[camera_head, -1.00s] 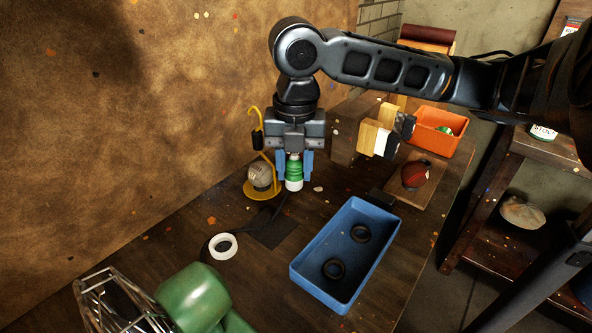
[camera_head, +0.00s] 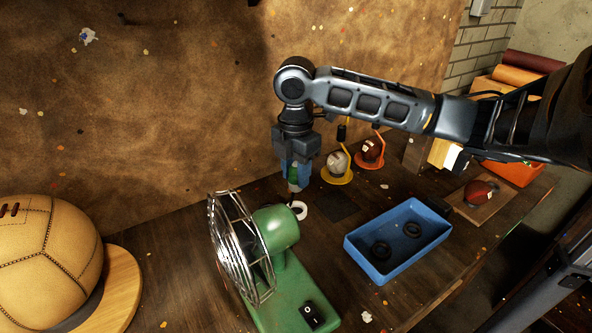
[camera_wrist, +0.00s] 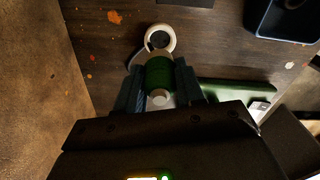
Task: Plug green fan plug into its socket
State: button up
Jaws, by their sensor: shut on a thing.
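The green fan (camera_head: 276,228) stands at the front centre of the bench in the head view, with a wire cage and a black switch on its base. My gripper (camera_head: 295,182) is shut on a green-and-white cylinder (camera_wrist: 160,72), held upright between blue fingers above the bench, behind the fan. In the wrist view, the cylinder sits between the fingertips, just short of a white ring (camera_wrist: 171,38). I cannot make out a socket.
A blue tray (camera_head: 352,246) with two black rings lies to the right. Balls on yellow (camera_head: 337,178) and orange (camera_head: 371,166) stands are behind. A large tan ball (camera_head: 45,262) sits at left. A red ball (camera_head: 477,193) rests on a board. A leather-coloured wall runs close behind.

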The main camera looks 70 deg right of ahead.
aim_at(296, 190)
jog(key=shift+f+b, duration=2)
jog(key=shift+f, duration=0.8)
jog(key=shift+f+b, duration=0.9)
jog(key=shift+f, duration=0.4)
jog(key=o, duration=1.1)
jog(key=shift+c, duration=0.2)
notch_tip(296, 190, up, 8)
jog(key=shift+f, duration=0.15)
jog(key=shift+s, duration=0.15)
